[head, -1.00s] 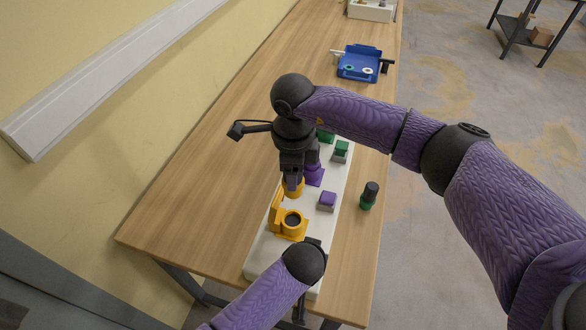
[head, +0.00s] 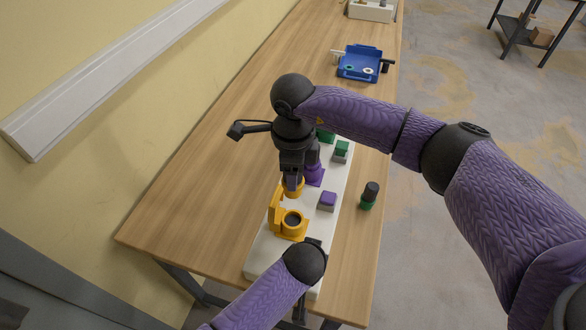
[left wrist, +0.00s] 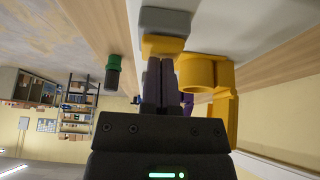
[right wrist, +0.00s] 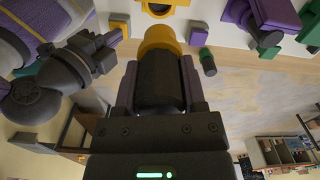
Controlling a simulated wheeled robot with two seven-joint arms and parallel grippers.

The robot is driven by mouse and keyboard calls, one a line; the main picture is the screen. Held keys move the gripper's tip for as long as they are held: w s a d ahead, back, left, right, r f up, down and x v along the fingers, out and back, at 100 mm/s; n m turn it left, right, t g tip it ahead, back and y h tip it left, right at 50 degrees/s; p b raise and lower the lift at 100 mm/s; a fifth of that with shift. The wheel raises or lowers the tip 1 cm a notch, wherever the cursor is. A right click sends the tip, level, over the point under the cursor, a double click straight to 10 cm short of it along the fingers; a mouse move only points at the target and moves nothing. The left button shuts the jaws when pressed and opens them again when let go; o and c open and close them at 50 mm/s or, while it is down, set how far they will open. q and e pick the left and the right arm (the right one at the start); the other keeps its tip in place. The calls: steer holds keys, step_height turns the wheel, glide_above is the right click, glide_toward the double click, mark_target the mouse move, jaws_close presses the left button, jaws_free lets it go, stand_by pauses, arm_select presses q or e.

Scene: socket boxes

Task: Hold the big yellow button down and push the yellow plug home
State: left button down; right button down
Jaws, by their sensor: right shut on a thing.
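The yellow plug (head: 294,189) has a dark handle and a yellow end. My right gripper (head: 291,178) is shut on its handle, which shows between the fingers in the right wrist view (right wrist: 160,85). The plug hangs beyond the yellow socket (head: 292,223), apart from it. The socket is a round ring with an upright yellow plate beside it. The big yellow button (left wrist: 163,45) sits on a grey base. My left gripper (left wrist: 160,85) is shut and empty, its tips at the button. I cannot tell whether the button is down. The left wrist hides it in the head view.
The white board (head: 262,254) also bears a purple socket (head: 315,174), a purple button (head: 327,198) and a green button (head: 342,147). A green plug with a dark handle (head: 370,193) stands on the table to the right. A blue tray (head: 359,62) lies farther back.

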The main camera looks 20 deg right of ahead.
steer(key=shift+f, duration=0.1)
arm_select(q)
steer(key=shift+f, duration=0.1)
arm_select(e)
steer(key=shift+f, duration=4.8)
arm_select(q)
steer(key=shift+s, duration=0.1)
arm_select(e)
steer(key=shift+f, duration=1.4)
jaws_free()
steer(key=shift+f, duration=0.1)
steer(key=shift+r, duration=3.55)
